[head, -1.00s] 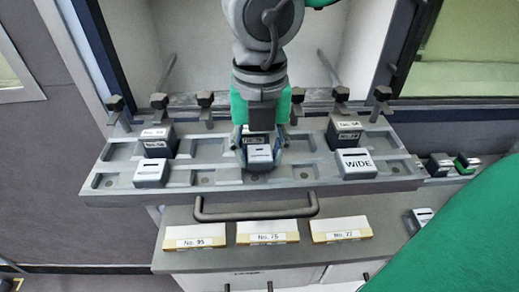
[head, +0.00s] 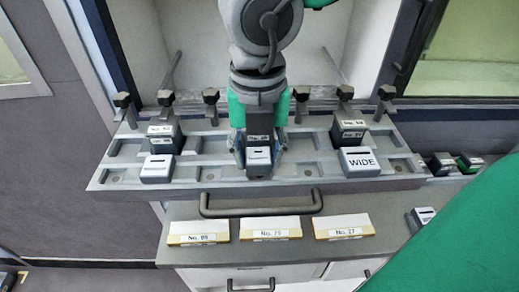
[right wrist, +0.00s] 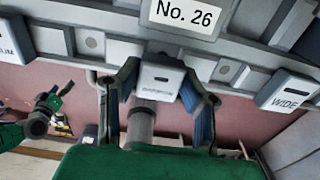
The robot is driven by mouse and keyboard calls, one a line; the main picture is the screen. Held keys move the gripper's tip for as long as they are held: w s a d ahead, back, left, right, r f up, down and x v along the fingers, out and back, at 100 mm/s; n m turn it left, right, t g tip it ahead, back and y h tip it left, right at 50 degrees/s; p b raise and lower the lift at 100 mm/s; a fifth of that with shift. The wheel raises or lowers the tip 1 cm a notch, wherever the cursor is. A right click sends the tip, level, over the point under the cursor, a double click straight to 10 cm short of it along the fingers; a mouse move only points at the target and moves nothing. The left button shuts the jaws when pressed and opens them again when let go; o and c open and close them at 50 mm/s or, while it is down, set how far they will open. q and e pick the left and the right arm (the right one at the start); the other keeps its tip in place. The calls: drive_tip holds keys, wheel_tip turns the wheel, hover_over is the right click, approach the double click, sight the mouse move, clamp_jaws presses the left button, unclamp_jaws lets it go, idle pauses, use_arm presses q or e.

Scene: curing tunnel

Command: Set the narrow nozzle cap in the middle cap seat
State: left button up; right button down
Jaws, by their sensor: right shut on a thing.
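My right gripper (head: 259,152) reaches down over the middle of the grey rack (head: 210,174). It is shut on a small pale-grey cap (head: 258,157) with a dark slot on top, taken as the narrow nozzle cap; its label is too blurred to read. In the right wrist view the cap (right wrist: 160,80) sits between the two fingers (right wrist: 160,100). The cap is at the middle of the front row, in line with the side caps. The middle seat is hidden beneath it, and I cannot tell whether the cap touches bottom.
The WIDE cap (head: 360,161) sits front right, another cap (head: 157,168) front left. Dark labelled blocks (head: 348,132) stand behind, and one marked No. 26 (right wrist: 184,14) is close behind my gripper. Black-knobbed posts (head: 211,97) line the back. A handle (head: 260,206) and label boxes (head: 270,229) lie in front.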

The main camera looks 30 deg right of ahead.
drive_tip(key=shift+a+r, duration=0.1)
drive_tip(key=shift+a, duration=0.45)
drive_tip(key=shift+d+p, duration=0.45)
drive_tip(key=shift+d, duration=0.55)
use_arm(q)
drive_tip(key=shift+a+r, duration=0.15)
drive_tip(key=shift+r, duration=0.25)
use_arm(e)
drive_tip(key=shift+a, duration=0.1)
use_arm(q)
drive_tip(key=shift+a+f, duration=0.1)
drive_tip(key=shift+a, duration=0.2)
use_arm(e)
drive_tip(key=shift+a, duration=0.3)
use_arm(q)
drive_tip(key=shift+d+r+p, duration=0.25)
drive_tip(key=shift+r+p, duration=0.15)
drive_tip(key=shift+r, duration=0.05)
use_arm(e)
drive_tip(key=shift+d, duration=0.4)
use_arm(q)
drive_tip(key=shift+a+f, duration=0.15)
use_arm(e)
drive_tip(key=shift+a+f, duration=0.15)
drive_tip(key=shift+f, duration=0.05)
use_arm(q)
drive_tip(key=shift+f+b, duration=0.4)
drive_tip(key=shift+b, duration=0.1)
use_arm(e)
drive_tip(key=shift+f, duration=0.7)
